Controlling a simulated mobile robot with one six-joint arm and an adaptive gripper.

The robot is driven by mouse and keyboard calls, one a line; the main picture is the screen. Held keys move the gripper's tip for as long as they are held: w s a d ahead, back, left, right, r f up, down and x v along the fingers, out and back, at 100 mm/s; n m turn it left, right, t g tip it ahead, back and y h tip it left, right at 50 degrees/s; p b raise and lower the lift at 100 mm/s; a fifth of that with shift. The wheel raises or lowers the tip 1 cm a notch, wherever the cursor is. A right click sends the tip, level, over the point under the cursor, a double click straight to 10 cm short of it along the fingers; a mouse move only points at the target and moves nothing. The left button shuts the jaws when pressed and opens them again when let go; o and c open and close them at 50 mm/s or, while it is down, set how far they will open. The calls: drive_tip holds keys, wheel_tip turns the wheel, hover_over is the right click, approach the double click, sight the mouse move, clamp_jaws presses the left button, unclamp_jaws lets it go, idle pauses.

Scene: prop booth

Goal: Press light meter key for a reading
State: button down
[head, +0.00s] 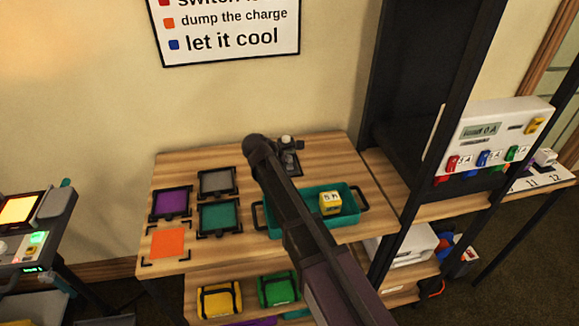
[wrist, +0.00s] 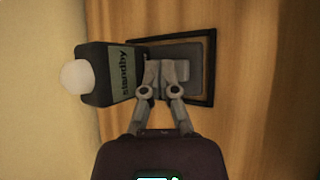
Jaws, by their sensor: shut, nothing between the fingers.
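The light meter (wrist: 112,73) is a dark device with a white dome (wrist: 78,77) at one end, and its display reads "standby". It lies on its side in the wrist view, with a grey lower part inside a dark square frame (wrist: 212,75). My gripper (wrist: 167,70) is shut and empty, with its fingertips over that grey part. I cannot tell whether they touch it, and any key there is hidden behind the fingers. In the head view, the meter's white dome (head: 286,140) shows at the back of the wooden table, with the rest partly hidden by my arm.
A teal tray (head: 351,233) with a yellow block (head: 330,203) sits close by, partly behind my arm. Purple (head: 171,203), grey (head: 217,181) and teal (head: 219,217) framed pads and an orange square (head: 167,243) lie left. A dark rack post (head: 435,130) stands right.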

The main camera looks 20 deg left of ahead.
sight(288, 166)
drive_tip(key=shift+f+b, duration=0.7)
drive_tip(key=shift+f, duration=0.1)
idle(1.0)
drive_tip(key=shift+r, duration=0.2)
drive_tip(key=shift+r+p, duration=0.7)
drive_tip(key=shift+p, duration=0.15)
drive_tip(key=shift+r+p, duration=2.5)
drive_tip(key=shift+p, duration=0.05)
